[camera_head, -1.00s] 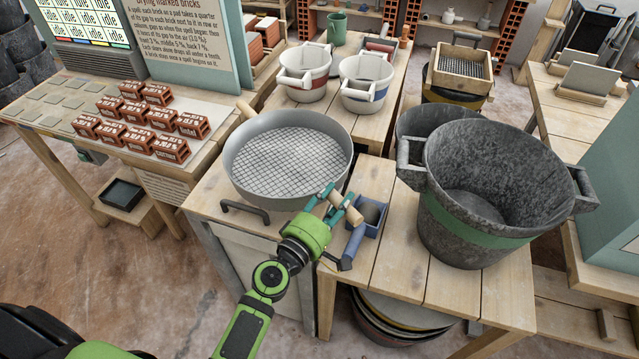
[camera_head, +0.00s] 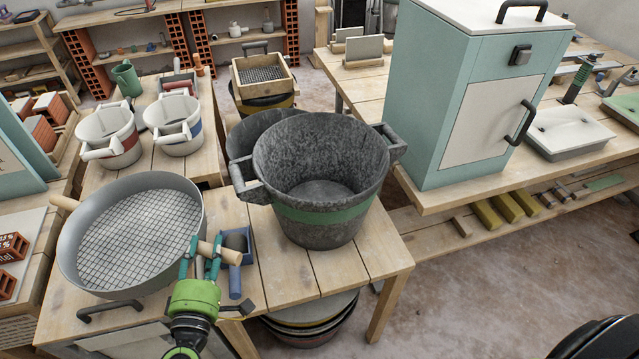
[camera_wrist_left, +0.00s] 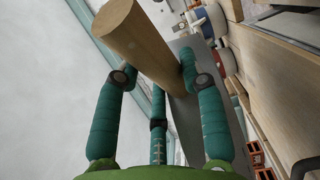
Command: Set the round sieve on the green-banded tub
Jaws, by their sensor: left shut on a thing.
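The round sieve (camera_head: 140,235) is a grey ring with a wire mesh floor and wooden handles on opposite sides. It is at the left of the wooden table in the head view; I cannot tell if it rests there or is slightly raised. My left gripper (camera_head: 203,249) is shut on its near right wooden handle (camera_head: 225,254). In the left wrist view the handle (camera_wrist_left: 140,40) lies between the teal fingers, beside the sieve's grey wall (camera_wrist_left: 207,100). The green-banded tub (camera_head: 321,213) is a mottled dark grey bucket, upright and open, right of the sieve. My right gripper is out of view.
Another grey bucket (camera_head: 243,138) stands behind the tub. Two white buckets (camera_head: 113,150) (camera_head: 182,145) stand behind the sieve. A teal cabinet (camera_head: 425,120) rises to the right. Bare planks (camera_head: 345,275) lie before the tub.

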